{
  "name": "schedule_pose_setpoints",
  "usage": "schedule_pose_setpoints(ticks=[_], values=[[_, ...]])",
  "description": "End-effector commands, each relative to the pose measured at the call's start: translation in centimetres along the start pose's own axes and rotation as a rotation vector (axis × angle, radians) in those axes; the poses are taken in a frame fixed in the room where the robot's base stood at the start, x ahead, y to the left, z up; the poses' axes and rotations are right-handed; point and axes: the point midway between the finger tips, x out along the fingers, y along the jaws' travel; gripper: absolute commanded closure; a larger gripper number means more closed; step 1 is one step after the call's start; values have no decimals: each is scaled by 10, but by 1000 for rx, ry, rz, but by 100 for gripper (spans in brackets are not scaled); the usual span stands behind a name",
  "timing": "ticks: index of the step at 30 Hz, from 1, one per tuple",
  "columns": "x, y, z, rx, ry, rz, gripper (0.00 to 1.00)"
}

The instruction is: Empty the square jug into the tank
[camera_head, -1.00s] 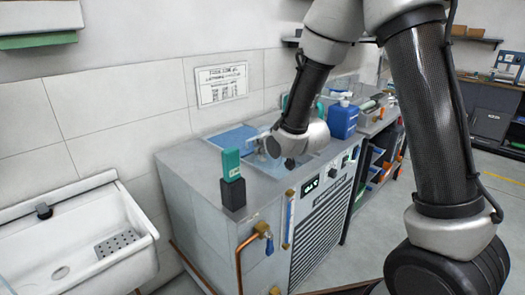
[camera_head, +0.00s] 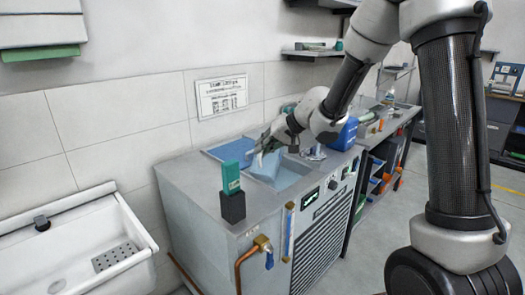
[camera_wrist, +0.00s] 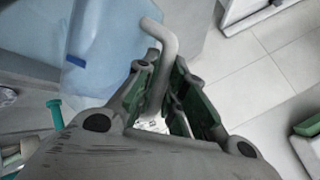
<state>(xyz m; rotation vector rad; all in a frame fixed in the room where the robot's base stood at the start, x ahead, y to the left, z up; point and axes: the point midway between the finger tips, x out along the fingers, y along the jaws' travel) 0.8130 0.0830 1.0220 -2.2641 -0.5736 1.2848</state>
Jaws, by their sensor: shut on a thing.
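The square jug (camera_head: 266,166) is pale blue and see-through. It hangs in my gripper (camera_head: 268,140) above the open tank (camera_head: 288,177) in the top of the grey metal unit, partly covering that opening. In the wrist view the jug (camera_wrist: 112,42) fills the upper left, with its bent grey handle (camera_wrist: 157,62) running between the green-padded jaws of my gripper (camera_wrist: 160,95), which are shut on it. A blue mark shows on the jug's side. The jug looks tilted, but I cannot tell how far, nor whether liquid is leaving it.
A green device in a dark holder (camera_head: 232,205) stands at the unit's front left corner. A blue panel (camera_head: 228,151) lies left of the opening. A blue canister (camera_head: 345,134) stands to the right.

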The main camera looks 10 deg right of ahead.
Motion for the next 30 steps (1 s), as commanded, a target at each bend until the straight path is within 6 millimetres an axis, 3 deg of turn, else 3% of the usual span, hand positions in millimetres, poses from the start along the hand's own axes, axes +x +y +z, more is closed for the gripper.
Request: schedule_pose_setpoints(ticks=[30], values=[[14, 37, -38, 412, -344, -174, 100]])
